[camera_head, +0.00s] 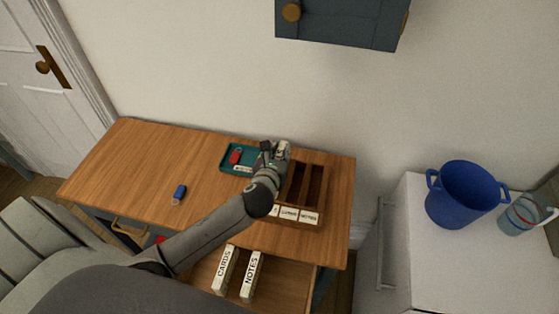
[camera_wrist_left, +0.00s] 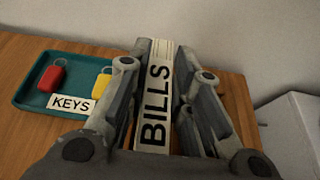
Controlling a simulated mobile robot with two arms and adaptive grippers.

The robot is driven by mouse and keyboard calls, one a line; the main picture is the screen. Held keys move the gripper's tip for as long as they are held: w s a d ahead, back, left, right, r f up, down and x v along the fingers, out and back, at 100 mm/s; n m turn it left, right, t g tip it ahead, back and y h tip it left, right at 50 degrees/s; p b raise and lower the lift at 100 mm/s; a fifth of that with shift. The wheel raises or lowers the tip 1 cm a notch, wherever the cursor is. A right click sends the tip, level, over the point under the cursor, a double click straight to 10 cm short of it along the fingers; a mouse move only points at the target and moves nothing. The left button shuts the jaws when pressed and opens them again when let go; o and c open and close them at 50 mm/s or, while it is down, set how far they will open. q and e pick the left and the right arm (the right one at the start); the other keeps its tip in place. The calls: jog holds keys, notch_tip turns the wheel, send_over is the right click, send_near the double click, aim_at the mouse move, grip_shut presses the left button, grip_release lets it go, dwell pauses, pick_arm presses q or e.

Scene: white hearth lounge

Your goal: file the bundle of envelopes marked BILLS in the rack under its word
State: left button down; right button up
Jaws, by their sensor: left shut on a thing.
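My left gripper (camera_head: 272,156) is shut on the bundle of envelopes marked BILLS (camera_wrist_left: 155,110); its word faces the left wrist camera between the two fingers. In the head view the gripper is at the back left of the wooden rack (camera_head: 325,188), and the bundle is mostly hidden by the hand. I cannot tell whether the bundle is above the rack or in a slot. The rack has dark slots with white word labels (camera_head: 309,218) along its front; the right one seems to read NOTES. My forearm hides the leftmost label. My right gripper is not in view.
A teal tray (camera_head: 226,165) marked KEYS, with a red and a yellow key tag, is left of the gripper. A blue tag (camera_head: 180,192) lies on the desk. The open drawer (camera_head: 283,282) holds bundles CARDS (camera_head: 225,270) and NOTES (camera_head: 250,277). A blue cabinet (camera_head: 345,25) hangs above.

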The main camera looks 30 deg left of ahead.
pick_arm(q)
jog(key=shift+f, duration=1.5)
jog(key=shift+f, duration=0.1)
jog(key=c, duration=1.3)
grip_release()
jog(key=v, duration=1.2)
jog(key=shift+b, duration=0.3)
